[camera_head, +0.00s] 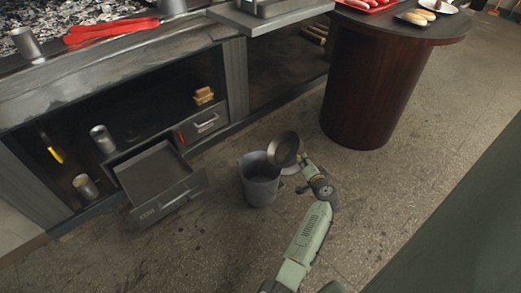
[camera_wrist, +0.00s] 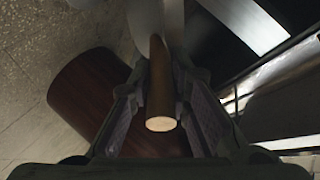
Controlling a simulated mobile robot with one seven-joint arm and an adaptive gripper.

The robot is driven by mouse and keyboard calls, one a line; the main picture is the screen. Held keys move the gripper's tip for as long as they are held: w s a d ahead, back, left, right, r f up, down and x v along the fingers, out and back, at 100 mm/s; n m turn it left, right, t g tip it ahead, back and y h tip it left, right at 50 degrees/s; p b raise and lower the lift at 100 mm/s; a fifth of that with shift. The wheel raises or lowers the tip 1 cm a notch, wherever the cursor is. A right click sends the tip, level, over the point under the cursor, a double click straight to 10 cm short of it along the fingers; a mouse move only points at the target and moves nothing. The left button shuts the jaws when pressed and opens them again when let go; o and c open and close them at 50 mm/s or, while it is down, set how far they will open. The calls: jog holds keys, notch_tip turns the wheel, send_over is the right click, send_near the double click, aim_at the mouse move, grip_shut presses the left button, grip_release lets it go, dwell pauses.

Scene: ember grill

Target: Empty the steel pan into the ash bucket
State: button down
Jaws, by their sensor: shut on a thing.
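The steel pan (camera_head: 283,149) is tilted steeply, close to on edge, over the right side of the rim of the grey ash bucket (camera_head: 260,188). The bucket stands upright on the floor. My gripper (camera_head: 308,170) is to the right of the bucket, shut on the pan's handle. In the wrist view, the brown wooden handle (camera_wrist: 160,95) lies between the two fingers of my gripper (camera_wrist: 163,110). Whether anything is left in the pan, and what lies in the bucket, I cannot tell.
An open, empty-looking drawer (camera_head: 152,176) juts out left of the bucket. A round dark-red table (camera_head: 368,85) stands behind to the right. Red tongs (camera_head: 110,31) lie by the grill at top left. The floor (camera_head: 400,190) on the right is clear.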

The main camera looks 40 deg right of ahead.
jog(key=shift+w+a+r+n+h+p, duration=0.1)
jog(key=shift+w+a+n+h+p, duration=0.25)
jog(key=shift+a, duration=0.25)
jog(key=shift+w+a+n+h+p, duration=0.15)
jog(key=shift+w+a+n+p, duration=0.15)
jog(key=shift+a+p, duration=0.2)
jog(key=shift+w+a, duration=0.1)
jog(key=shift+a, duration=0.3)
jog(key=shift+w+a+r+n+g+h+p, duration=0.15)
jog(key=shift+w+a+r+n+h+p, duration=0.15)
jog(key=shift+a+n+p, duration=0.3)
jog(key=shift+w+a+r+n+g+h+p, duration=0.15)
jog(key=shift+w+a+r+n+h+p, duration=0.2)
jog(key=shift+p, duration=0.4)
jog(key=shift+w+a, duration=0.1)
jog(key=shift+a, duration=0.35)
jog(key=shift+w+a+r, duration=0.15)
jog(key=shift+a, duration=0.1)
jog(key=shift+a+n, duration=0.2)
jog(key=shift+n, duration=0.1)
